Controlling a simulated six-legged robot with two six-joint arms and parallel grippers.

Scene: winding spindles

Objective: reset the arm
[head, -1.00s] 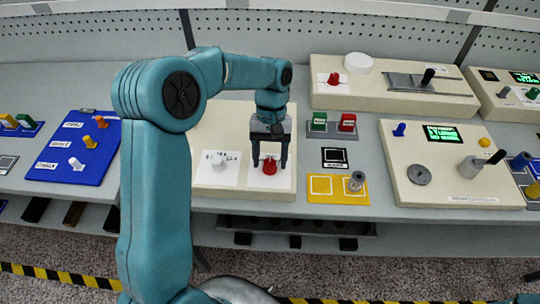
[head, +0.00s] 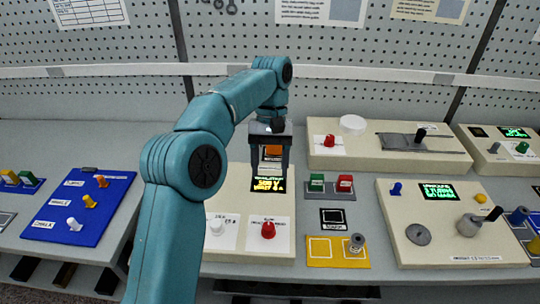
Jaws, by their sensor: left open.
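My left arm comes in from the lower left and bends over the cream panel in the middle. Its left gripper (head: 270,165) points down, open and empty, in front of the lit display (head: 268,184) at the panel's back. The gripper is above and behind the red knob (head: 268,230) and the white knob (head: 217,226), apart from both. An orange part (head: 273,151) shows between the fingers; whether it touches them I cannot tell. My right gripper is not in view.
A blue board (head: 75,210) with several levers lies to the left. To the right are green (head: 316,183) and red (head: 345,184) buttons, a yellow plate (head: 322,257) and another cream panel (head: 455,245). A pegboard wall (head: 130,100) stands behind.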

